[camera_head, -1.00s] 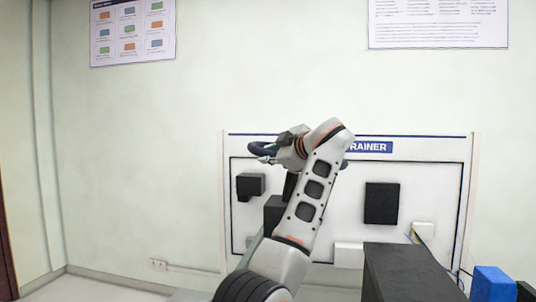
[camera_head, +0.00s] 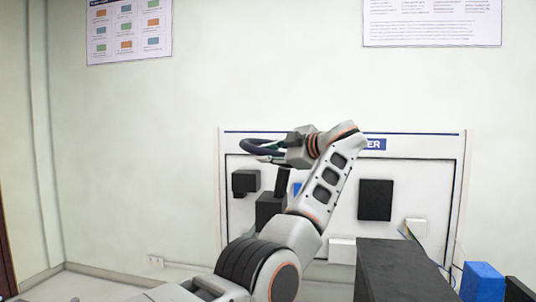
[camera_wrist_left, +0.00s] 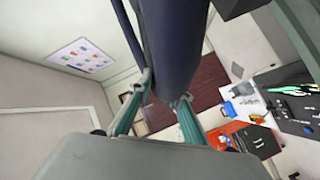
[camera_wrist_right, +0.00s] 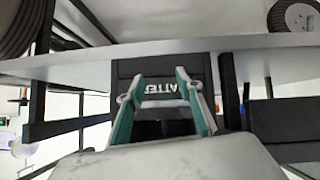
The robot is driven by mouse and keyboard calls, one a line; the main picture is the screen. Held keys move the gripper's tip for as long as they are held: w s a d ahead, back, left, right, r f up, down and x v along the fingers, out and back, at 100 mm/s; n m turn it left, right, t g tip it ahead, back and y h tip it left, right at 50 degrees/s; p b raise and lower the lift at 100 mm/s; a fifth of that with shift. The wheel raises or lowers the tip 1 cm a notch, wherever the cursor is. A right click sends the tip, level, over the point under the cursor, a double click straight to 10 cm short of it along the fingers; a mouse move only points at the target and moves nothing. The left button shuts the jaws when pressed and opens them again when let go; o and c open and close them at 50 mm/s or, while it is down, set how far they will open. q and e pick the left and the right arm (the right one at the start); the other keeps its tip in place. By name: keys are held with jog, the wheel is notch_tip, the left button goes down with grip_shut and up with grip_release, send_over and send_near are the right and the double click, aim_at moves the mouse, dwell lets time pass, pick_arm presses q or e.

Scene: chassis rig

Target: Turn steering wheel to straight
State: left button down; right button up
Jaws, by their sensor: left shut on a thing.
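The steering wheel (camera_head: 262,146) shows in the head view as a dark blue rim, largely hidden behind my left arm. Its turning angle cannot be told. My left gripper (camera_head: 275,155) is at the rim. In the left wrist view the thick dark blue rim (camera_wrist_left: 175,40) runs between the teal fingers of my left gripper (camera_wrist_left: 160,92), which is shut on it. In the right wrist view my right gripper (camera_wrist_right: 155,90) has its teal fingers apart, with nothing held between them. My right gripper is not visible in the head view.
A white trainer board (camera_head: 410,150) with black boxes (camera_head: 375,200) stands behind my left arm. A large black block (camera_head: 400,270) and a blue block (camera_head: 483,282) are at lower right. A black box with white lettering (camera_wrist_right: 160,72) lies before my right gripper.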

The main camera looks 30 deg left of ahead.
pick_arm(q)
jog(key=c, duration=1.8)
grip_release()
jog(key=shift+c, duration=0.2)
jog(key=shift+a, duration=0.15)
